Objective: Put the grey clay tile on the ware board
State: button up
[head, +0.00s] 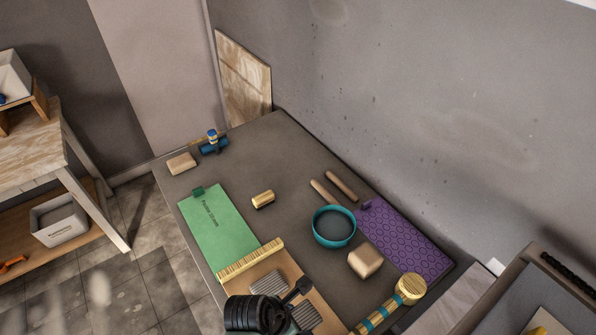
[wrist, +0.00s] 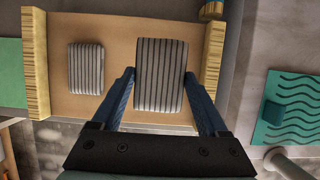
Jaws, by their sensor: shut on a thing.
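My gripper (wrist: 158,82) is shut on a grey ribbed clay tile (wrist: 160,75), one blue finger along each side. The tile is over the tan ware board (wrist: 118,45), towards its right end in the wrist view; I cannot tell whether it touches the board. The board has yellow wooden strips at both ends. A second, smaller-looking grey ribbed tile (wrist: 86,68) lies on the board to the left. In the head view the ware board (head: 287,262) is at the lower middle, with the held tile (head: 308,318) partly hidden by my gripper.
A green mat (head: 222,228) borders the board. A teal ring (head: 334,227), a beige block (head: 365,262), a purple mat (head: 405,240) and a gold-headed tool (head: 410,289) lie nearby. A teal wavy mat (wrist: 290,120) is right in the wrist view. The table's far middle has free room.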

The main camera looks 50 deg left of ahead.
notch_tip(320, 180, down, 2)
jog(key=shift+s+a, duration=0.15)
jog(key=shift+f, duration=2.2)
jog(key=shift+f, duration=0.1)
jog(key=o, duration=1.5)
jog(key=v, duration=1.2)
